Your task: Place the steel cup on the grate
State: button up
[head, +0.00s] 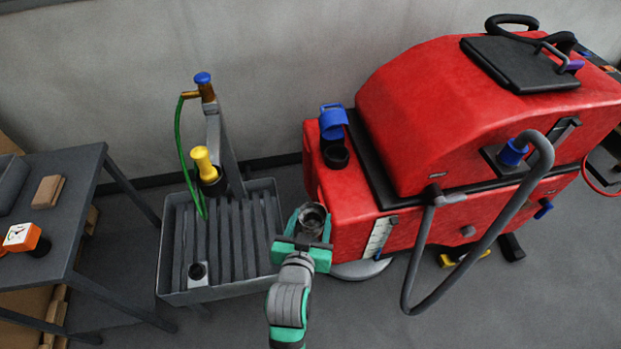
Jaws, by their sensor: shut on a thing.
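The steel cup (313,216) is a small round grey metal cup, seen from above with its open top showing. My gripper (309,222) is shut on it, with teal fingers on either side. The gripper holds the cup just right of the sink-like grey tub, beside the red machine's lower left corner. The grate (232,240) is the set of dark parallel bars across the tub. The cup is not over the bars; how high it is above them I cannot tell. The fingertips are partly hidden by the cup.
A yellow-topped thing (205,165) and a tap with a green hose (182,150) stand at the tub's back. A small pale block with a dark round top (198,273) is at its front left. The red scrubber (440,130) stands close right. A grey table (75,200) is left.

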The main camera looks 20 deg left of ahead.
jog(key=w+d+f+h, duration=0.1)
jog(key=d+f, duration=0.4)
jog(key=f, duration=0.4)
jog(key=w+d+f+m, duration=0.1)
jog(key=d+f, duration=0.4)
jog(key=f, duration=0.4)
jog(key=w+d+f+m+h, duration=0.1)
jog(key=w+d+f, duration=0.1)
jog(key=d+f, duration=0.4)
notch_tip(320, 180, down, 3)
jog(key=shift+f+h, duration=0.1)
jog(key=shift+h, duration=0.2)
